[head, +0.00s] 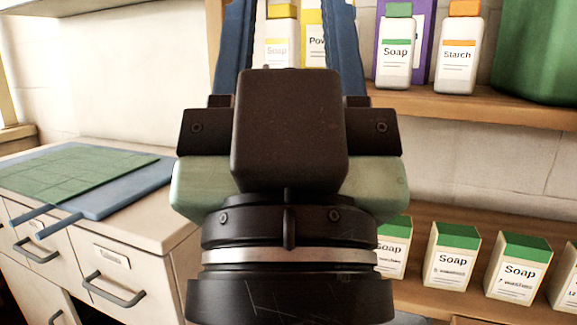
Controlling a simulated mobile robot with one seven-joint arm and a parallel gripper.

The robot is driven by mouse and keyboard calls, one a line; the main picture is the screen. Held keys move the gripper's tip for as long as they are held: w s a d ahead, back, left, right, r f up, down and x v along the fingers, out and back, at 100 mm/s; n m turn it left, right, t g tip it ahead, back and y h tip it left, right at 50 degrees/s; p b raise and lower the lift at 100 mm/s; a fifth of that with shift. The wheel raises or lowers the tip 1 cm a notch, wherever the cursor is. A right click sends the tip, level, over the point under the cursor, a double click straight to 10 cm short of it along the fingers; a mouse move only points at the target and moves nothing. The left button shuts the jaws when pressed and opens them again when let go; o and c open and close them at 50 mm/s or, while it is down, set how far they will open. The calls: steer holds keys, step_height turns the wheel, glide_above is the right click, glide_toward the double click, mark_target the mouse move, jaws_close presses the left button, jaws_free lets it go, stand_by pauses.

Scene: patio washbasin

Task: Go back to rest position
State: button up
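My gripper (290,12) is in the middle of the head view, pointing up and away. Its two blue fingers stand wide apart and their tips reach the top edge of the picture. Between the fingers I see a soap bottle (278,48) and a yellow box (313,40) on the shelf behind. Nothing appears to be held. The gripper's dark body hides part of the shelf and wall.
Several soap boxes (450,262) stand below right. A drawer cabinet (150,215) at left carries a green mat (75,170) on a blue board (130,190).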

step_height(320, 180, up, 34)
steer(key=p, duration=3.2)
steer(key=shift+f, duration=0.15)
steer(key=shift+w, duration=0.15)
